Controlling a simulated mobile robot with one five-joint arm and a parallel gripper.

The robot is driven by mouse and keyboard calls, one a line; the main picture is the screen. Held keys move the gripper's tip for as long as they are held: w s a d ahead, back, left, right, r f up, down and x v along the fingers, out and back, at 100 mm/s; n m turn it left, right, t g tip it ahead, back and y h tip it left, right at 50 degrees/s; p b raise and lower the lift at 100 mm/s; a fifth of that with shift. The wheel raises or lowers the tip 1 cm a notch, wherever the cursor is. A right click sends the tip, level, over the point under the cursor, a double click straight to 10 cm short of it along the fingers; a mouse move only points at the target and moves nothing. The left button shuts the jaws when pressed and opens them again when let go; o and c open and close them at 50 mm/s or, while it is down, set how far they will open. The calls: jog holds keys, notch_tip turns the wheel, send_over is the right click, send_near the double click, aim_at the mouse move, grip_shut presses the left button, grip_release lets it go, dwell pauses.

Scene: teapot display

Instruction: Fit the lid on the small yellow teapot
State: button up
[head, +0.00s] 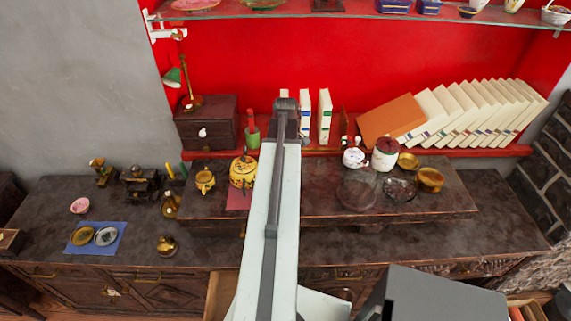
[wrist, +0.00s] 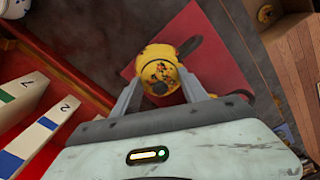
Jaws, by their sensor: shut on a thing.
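The small yellow teapot (head: 243,173) stands on a red mat, left of my arm in the head view. In the wrist view its yellow body (wrist: 153,51) shows beyond my fingertips, with dark curved parts beside it. My gripper (wrist: 161,82) is shut on the patterned yellow lid (wrist: 157,71), which has a dark knob. The lid overlaps the teapot in this view. I cannot tell whether it touches the teapot or is seated. My arm hides the gripper in the head view.
The red mat (wrist: 118,62) lies on the dark raised shelf. A small gold pot (head: 205,181) stands left of the teapot. White books (head: 325,115) stand behind, and they also show at left in the wrist view (wrist: 38,133). A white jar (head: 385,155) is further right.

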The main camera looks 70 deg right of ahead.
jog(key=shift+a+f, duration=0.15)
jog(key=shift+f, duration=0.05)
jog(key=shift+c, duration=0.6)
jog(key=o, duration=1.4)
jog(key=shift+o, duration=0.7)
jog(key=shift+d+f, duration=0.15)
jog(key=shift+d, duration=0.05)
jog(key=shift+a, duration=0.1)
notch_tip(320, 180, up, 8)
jog(key=p, duration=0.8)
